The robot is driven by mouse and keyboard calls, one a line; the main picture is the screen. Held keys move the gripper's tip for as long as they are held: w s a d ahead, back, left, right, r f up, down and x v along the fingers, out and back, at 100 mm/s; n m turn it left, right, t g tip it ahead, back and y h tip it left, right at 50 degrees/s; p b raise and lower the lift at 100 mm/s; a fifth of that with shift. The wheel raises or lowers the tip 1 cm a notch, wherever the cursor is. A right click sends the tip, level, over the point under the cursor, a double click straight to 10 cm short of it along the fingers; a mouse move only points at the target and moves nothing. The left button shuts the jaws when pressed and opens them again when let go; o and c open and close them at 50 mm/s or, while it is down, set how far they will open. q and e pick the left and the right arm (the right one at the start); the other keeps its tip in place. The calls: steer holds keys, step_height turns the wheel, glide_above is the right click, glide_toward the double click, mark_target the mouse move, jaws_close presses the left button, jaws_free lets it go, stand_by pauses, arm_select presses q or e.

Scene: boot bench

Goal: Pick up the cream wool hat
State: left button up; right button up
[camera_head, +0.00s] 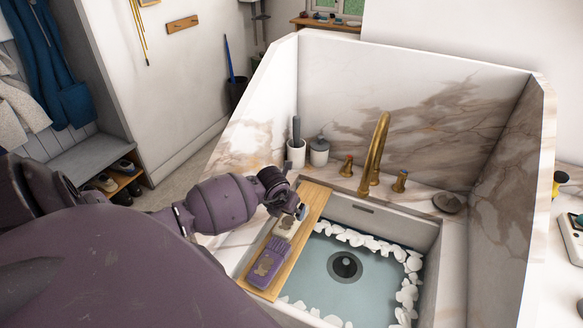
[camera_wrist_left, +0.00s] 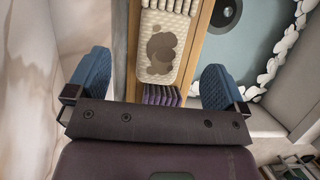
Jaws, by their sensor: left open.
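The cream wool hat (camera_head: 285,224) lies on a wooden board (camera_head: 317,200) laid along the left side of the sink, partly hidden by my gripper in the head view. In the left wrist view the hat (camera_wrist_left: 158,30) shows a brown patch and a ribbed cuff. My left gripper (camera_head: 300,211) is over the board at the hat. In the wrist view its blue fingers (camera_wrist_left: 156,68) are wide apart and empty, one to each side of the board; the hat lies ahead between their lines. I cannot tell the height gap. My right gripper is not in view.
A purple hat (camera_head: 269,262) with a brown patch lies on the board just nearer than the cream one. A brass tap (camera_head: 376,150), a canister (camera_head: 319,151) and a brush pot (camera_head: 296,152) stand behind.

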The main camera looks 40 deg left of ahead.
mark_target(290, 217)
arm_select(q)
steer(key=shift+x, duration=1.55)
steer(key=x, duration=0.1)
steer(key=b+x, duration=0.1)
steer(key=x, duration=0.1)
steer(key=shift+d+f+b, duration=0.1)
steer(key=shift+d+b, duration=0.2)
steer(key=shift+d, duration=0.05)
steer(key=shift+f+b, duration=0.3)
steer(key=shift+b, duration=0.05)
steer(key=shift+w+a+f+b, duration=0.15)
steer(key=shift+w+f+b, duration=0.1)
steer(key=shift+f+b, duration=0.2)
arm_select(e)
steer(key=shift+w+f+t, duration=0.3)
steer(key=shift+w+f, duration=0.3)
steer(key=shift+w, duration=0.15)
arm_select(q)
steer(key=shift+r, duration=0.1)
steer(key=c, duration=1)
